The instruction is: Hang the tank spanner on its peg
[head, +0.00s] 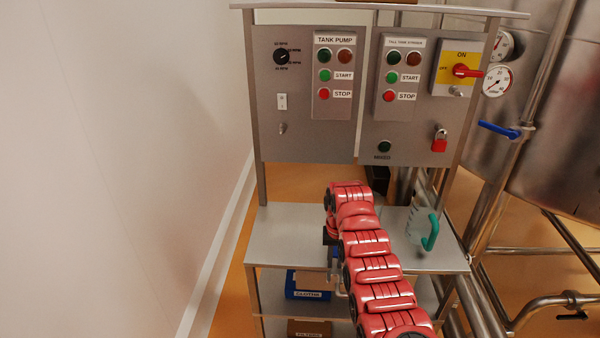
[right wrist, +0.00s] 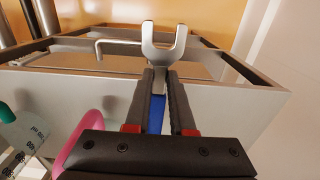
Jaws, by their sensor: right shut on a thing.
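The spanner (right wrist: 164,50) shows in the right wrist view as a grey open-ended fork head on a shank, with a strip of blue below it between the fingers. My right gripper (right wrist: 158,88) is shut on it, with the fork head sticking out past the fingertips. In the head view, my red right arm reaches over the grey table, and its dark gripper (head: 331,239) is small and mostly hidden at the arm's far end. The spanner cannot be made out clearly there. My left gripper is not in view.
A clear jug with a green handle (head: 432,232) stands on the grey table (head: 285,232), right of my arm. The control panel (head: 300,110) rises behind. A blue cloths box (head: 306,285) is on the shelf below.

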